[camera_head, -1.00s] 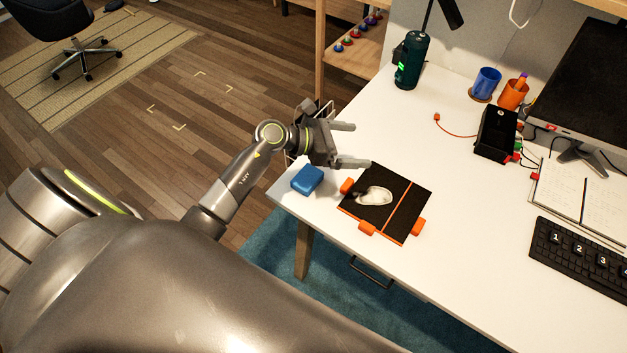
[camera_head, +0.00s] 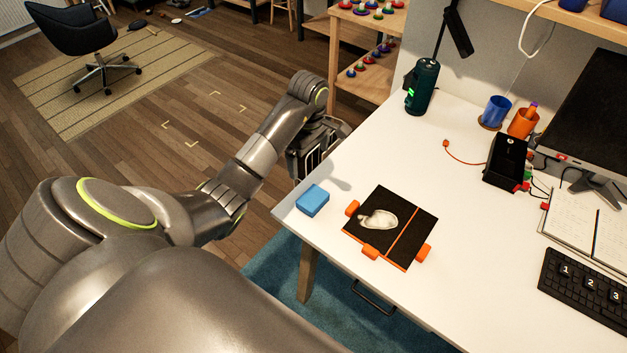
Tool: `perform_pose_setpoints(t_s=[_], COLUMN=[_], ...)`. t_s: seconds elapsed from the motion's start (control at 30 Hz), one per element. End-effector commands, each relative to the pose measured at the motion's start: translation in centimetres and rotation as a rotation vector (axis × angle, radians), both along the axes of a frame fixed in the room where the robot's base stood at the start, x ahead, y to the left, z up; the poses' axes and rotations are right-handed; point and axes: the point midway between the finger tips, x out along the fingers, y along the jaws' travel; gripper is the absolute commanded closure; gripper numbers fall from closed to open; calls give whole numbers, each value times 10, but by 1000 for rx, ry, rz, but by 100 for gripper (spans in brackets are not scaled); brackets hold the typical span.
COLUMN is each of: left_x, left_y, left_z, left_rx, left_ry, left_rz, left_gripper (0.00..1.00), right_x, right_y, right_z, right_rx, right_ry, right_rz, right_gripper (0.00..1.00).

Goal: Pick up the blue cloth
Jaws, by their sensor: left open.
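The blue cloth (camera_head: 312,200) looks like a small folded block. It lies on the white table (camera_head: 440,130) near its left corner, with nothing touching it. My left gripper (camera_head: 322,145) is at the table's left edge, behind the cloth in the picture and apart from it. It is open and empty, and its fingertips are partly hidden by its own wrist. My right gripper is not in view.
A black board (camera_head: 410,225) with orange clips and a white blob-like piece lies right of the cloth. A dark green cylinder (camera_head: 421,86), a blue cup (camera_head: 495,110), an orange cup (camera_head: 522,123), a black box (camera_head: 506,160) and a keyboard (camera_head: 590,290) stand farther right.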

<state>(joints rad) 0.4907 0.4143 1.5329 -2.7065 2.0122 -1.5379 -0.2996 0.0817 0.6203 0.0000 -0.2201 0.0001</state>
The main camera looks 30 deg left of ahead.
Motion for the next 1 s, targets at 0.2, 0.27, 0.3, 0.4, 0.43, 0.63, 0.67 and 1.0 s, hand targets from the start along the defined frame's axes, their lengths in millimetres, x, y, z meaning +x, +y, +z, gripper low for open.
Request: perform_pose_setpoints(t_s=[0.2, 0.27, 0.3, 0.4, 0.43, 0.63, 0.67, 1.0], left_x=[0, 0, 0, 0, 0, 0, 0, 0], left_y=[-1, -1, -1, -1, -1, -1, -1, -1], left_z=[-31, -37, -42, -53, -56, -78, -82, -112], left_rx=[-2, -2, -2, -2, -3, -3, -3, -3], left_ry=[-1, -1, -1, -1, -1, -1, -1, -2], left_rz=[1, 1, 1, 1, 1, 1, 1, 1], left_gripper=[0, 0, 0, 0, 0, 0, 0, 0], right_x=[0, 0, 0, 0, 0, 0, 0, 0], right_y=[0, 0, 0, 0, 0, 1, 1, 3], right_z=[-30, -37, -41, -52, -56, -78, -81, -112], right_rx=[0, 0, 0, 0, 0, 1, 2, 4], right_ry=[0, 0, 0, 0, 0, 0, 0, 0], right_rz=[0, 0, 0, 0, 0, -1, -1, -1], right_gripper=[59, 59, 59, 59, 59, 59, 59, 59])
